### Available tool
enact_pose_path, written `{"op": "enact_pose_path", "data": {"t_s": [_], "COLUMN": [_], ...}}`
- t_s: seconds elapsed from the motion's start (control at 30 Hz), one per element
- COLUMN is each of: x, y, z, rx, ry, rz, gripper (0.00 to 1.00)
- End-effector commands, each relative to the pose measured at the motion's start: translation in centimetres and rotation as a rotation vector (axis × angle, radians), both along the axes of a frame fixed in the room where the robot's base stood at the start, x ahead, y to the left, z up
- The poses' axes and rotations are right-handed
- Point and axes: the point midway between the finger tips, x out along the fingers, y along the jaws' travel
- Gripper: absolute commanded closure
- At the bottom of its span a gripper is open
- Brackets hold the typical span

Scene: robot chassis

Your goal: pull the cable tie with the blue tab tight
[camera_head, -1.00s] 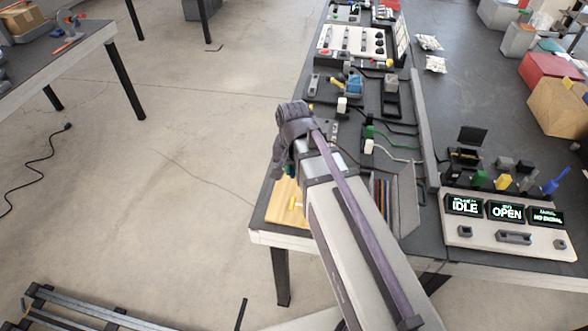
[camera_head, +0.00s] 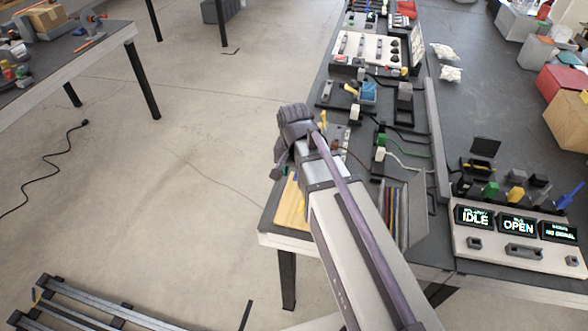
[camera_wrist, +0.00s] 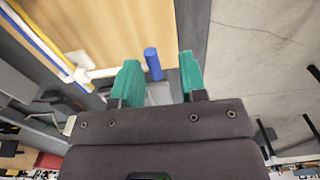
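The blue tab (camera_wrist: 153,64) shows in the wrist view over a wooden board (camera_wrist: 128,30). A white cable tie (camera_wrist: 103,73) runs from its small white head (camera_wrist: 82,73) to the tab. The head sits at a bundle of blue, yellow and white cables (camera_wrist: 40,42). My gripper (camera_wrist: 160,72) is open, with teal fingertips on either side of the tab in the picture. I cannot tell whether the tab is as near as the fingertips; no contact shows.
Dark fixtures with cables, including a green plug (camera_head: 381,138), stand on the workbench (camera_head: 350,235) beyond my arm. A panel with lit displays (camera_head: 517,225) is at the right. The floor (camera_head: 190,190) to the left is open.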

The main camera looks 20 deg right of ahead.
Motion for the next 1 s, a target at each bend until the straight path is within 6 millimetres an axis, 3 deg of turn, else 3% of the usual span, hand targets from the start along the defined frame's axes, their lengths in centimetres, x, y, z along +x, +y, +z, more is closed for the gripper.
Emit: {"op": "enact_pose_path", "data": {"t_s": [0.4,0.5,1.0], "x": [0.0,0.0,0.0], "y": [0.1,0.1,0.1], "z": [9.4,10.7,10.6], "rx": [0.0,0.001,0.001], "ry": [0.0,-0.001,-0.001], "rz": [0.001,0.001,0.02], "gripper": [0.61,0.61,0.61]}}
